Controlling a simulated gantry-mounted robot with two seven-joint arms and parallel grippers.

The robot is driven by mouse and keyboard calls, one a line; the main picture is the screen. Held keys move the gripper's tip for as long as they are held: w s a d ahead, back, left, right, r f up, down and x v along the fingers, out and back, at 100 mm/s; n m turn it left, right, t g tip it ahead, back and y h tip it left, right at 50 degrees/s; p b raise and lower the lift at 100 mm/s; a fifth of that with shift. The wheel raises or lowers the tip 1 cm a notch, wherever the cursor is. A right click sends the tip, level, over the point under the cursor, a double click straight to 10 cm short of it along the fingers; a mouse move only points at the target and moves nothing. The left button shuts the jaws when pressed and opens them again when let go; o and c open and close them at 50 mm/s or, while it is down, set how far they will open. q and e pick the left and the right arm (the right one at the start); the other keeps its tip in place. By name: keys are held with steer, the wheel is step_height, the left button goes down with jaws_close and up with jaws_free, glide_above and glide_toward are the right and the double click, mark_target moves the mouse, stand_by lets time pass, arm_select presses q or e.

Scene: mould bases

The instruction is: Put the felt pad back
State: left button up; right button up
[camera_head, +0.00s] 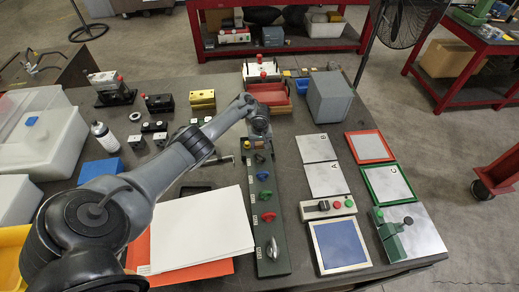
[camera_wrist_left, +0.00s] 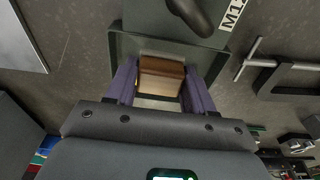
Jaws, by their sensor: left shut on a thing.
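My left gripper (camera_head: 259,128) is above the far end of a long dark board (camera_head: 272,240) with several coloured knobs. In the left wrist view, my left gripper (camera_wrist_left: 160,90) is shut on a small block, brown on top and cream below (camera_wrist_left: 161,72). It may be the felt pad; its material cannot be made out. Below it is a dark square plate or recess (camera_wrist_left: 125,45) at the board's end; whether they touch cannot be told. In the head view the arm hides the held block. My right gripper is not in view.
A red-orange bin (camera_head: 283,109) stands just behind the gripper, with a grey box (camera_head: 330,97) to its right. A black clamp (camera_wrist_left: 290,80) lies beside the board. White sheets (camera_head: 200,228) lie left of the board; framed plates (camera_head: 370,147) lie to the right.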

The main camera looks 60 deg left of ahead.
mark_target(260, 148)
arm_select(q)
steer(key=shift+f+b, duration=0.5)
steer(key=shift+f, duration=1.1)
steer(key=shift+f, duration=0.2)
steer(key=o, duration=1.1)
steer(key=shift+r, duration=0.15)
